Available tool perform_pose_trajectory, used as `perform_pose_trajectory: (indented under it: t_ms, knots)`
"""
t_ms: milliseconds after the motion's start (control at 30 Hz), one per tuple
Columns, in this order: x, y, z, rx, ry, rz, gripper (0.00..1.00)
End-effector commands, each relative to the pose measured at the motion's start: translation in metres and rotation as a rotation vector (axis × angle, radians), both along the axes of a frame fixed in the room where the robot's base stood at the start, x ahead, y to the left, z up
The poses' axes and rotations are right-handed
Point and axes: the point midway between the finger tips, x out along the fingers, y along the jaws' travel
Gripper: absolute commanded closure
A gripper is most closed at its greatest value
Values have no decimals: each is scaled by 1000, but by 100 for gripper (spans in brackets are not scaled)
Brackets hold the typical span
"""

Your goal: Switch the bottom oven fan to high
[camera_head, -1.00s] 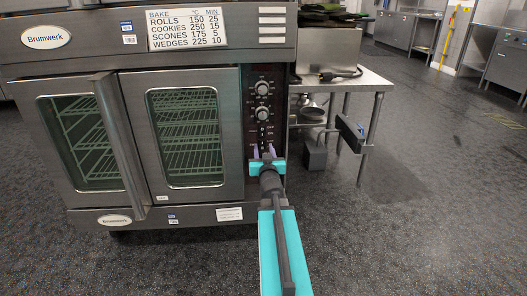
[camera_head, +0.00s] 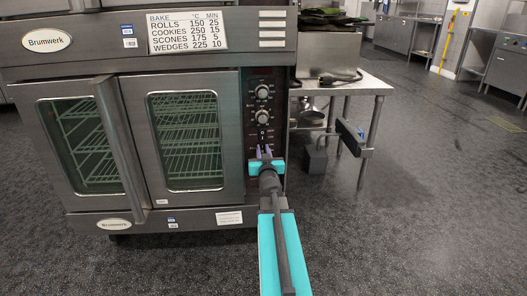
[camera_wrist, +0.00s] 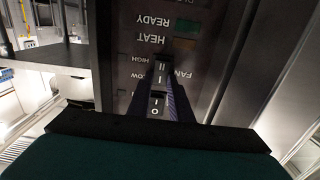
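The bottom oven (camera_head: 188,208) has a dark control panel with round knobs on its right side. The fan switch (camera_wrist: 160,68) is a small dark rocker in the wrist view, beside the upside-down words FAN, HIGH and LOW. A second rocker (camera_wrist: 157,99), marked I and O, lies nearer to me. My gripper (camera_head: 264,149) is at the lower part of the panel, below the knobs. In the wrist view its two dark fingers (camera_wrist: 162,78) reach toward the fan switch, with a narrow gap between them. I cannot tell whether they touch it.
A metal side table (camera_head: 362,84) with a cable and other items on top stands right of the oven. The long door handle (camera_head: 120,148) stands out from the oven doors. The floor (camera_head: 420,210) to the right is clear.

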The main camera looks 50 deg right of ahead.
Motion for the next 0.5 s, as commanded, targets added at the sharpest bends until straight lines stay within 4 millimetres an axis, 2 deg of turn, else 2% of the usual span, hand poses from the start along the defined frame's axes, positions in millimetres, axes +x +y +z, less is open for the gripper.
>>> perform_pose_trajectory:
  t_ms: [500]
  knots:
    - [0, 0, -5, -28, -33, 1, 100]
